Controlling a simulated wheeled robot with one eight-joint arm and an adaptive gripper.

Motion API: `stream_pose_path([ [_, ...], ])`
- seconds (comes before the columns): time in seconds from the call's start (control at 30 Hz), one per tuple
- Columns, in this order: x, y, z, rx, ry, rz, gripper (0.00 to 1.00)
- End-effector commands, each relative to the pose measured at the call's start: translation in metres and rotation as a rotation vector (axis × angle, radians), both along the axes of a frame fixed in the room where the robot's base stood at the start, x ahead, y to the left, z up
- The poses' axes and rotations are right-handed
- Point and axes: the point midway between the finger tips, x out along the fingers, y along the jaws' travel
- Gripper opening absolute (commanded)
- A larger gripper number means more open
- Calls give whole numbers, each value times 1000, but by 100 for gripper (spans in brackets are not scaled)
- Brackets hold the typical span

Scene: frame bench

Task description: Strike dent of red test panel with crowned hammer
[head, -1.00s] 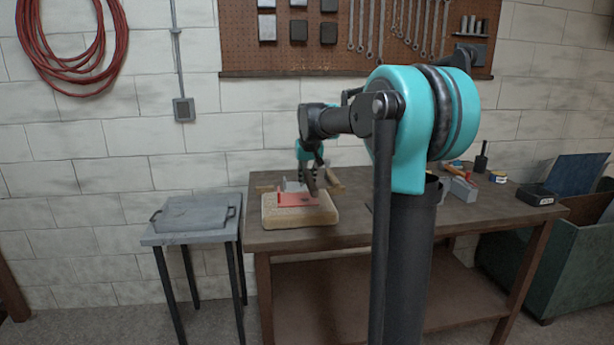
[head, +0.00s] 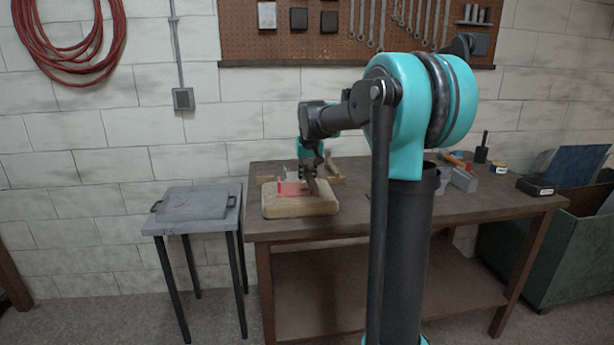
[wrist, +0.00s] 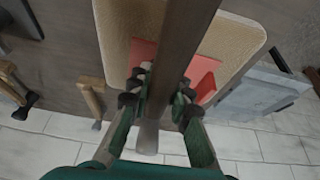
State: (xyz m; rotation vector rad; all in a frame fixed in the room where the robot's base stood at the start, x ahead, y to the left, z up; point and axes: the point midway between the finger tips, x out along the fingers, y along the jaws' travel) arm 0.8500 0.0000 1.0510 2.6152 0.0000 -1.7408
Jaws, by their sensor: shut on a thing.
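The red test panel (head: 291,188) lies on a tan pad (head: 284,208) at the left end of the bench. In the wrist view the panel (wrist: 203,72) shows on both sides of a dark brown handle (wrist: 180,38). My gripper (wrist: 155,90) is shut on this handle, which crosses over the panel. A grey metal part (wrist: 148,137) shows below the fingers, at the handle's lower end. In the head view my gripper (head: 310,172) is low over the panel. The dent cannot be made out, nor whether the hammer touches the panel.
Two more wooden-handled tools (wrist: 91,95) lie beside the pad in the wrist view. A small grey-topped table (head: 192,222) stands left of the bench (head: 350,215). Grey blocks (head: 463,180) and a black box (head: 534,187) are at the bench's right. A green bin (head: 530,260) stands beyond.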

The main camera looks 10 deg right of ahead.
Motion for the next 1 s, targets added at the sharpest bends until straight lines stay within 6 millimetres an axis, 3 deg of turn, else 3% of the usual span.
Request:
stream_pose_path([
  [0.27, 0, 0, -46, 0, -1, 0, 0],
  [0.43, 0, 0, -32, 0, 0, 0, 0],
  [0.73, 0, 0, 20, 0, 0, 0, 0],
  [1.0, 0, 0, 32, 0, 0, 0, 0],
])
